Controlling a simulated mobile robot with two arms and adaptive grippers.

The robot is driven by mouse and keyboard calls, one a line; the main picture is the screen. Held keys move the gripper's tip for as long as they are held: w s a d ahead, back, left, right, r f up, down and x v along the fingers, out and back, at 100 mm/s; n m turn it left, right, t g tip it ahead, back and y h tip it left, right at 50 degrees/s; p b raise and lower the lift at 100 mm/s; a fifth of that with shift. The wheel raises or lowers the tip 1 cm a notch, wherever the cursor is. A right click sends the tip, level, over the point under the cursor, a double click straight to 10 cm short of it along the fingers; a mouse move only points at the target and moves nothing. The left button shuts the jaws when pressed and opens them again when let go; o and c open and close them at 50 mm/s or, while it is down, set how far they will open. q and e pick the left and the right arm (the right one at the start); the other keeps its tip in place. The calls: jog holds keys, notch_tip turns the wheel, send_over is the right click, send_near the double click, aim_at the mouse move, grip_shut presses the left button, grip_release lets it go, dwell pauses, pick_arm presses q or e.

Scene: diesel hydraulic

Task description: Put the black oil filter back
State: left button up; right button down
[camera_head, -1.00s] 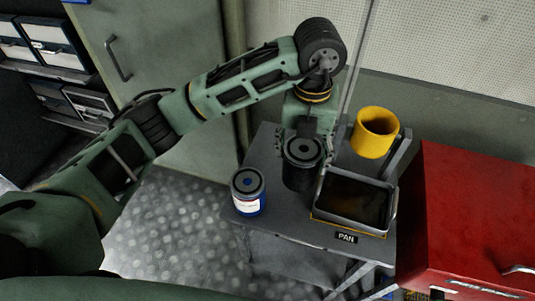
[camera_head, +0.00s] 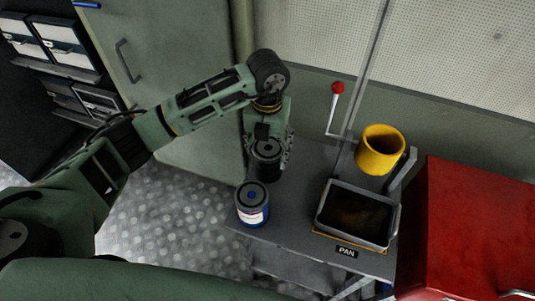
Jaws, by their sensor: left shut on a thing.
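The black oil filter (camera_head: 267,167) is a dark cylinder, upright at the back left of the grey table. My left gripper (camera_head: 267,150) is shut on it from behind. I cannot tell whether its base touches the table. A blue and white filter (camera_head: 252,205) stands upright just in front of it, near the table's left edge. The metal pan (camera_head: 355,213) with dark liquid sits to the right, behind the "PAN" label (camera_head: 346,252). My right gripper is not in view.
A yellow cup (camera_head: 380,150) stands behind the pan. A red-knobbed lever (camera_head: 336,100) rises at the back. A red cabinet (camera_head: 465,230) blocks the right side. The table top (camera_head: 290,225) is bare between the blue filter and the pan.

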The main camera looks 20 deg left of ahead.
pick_arm(q)
jog(key=shift+f, duration=0.25)
notch_tip(320, 180, down, 2)
jog(key=shift+f+p, duration=0.15)
jog(key=shift+p, duration=0.6)
jog(key=shift+f, duration=0.7)
jog(key=o, duration=1.2)
jog(key=shift+s, duration=0.1)
jog(key=shift+c, duration=0.2)
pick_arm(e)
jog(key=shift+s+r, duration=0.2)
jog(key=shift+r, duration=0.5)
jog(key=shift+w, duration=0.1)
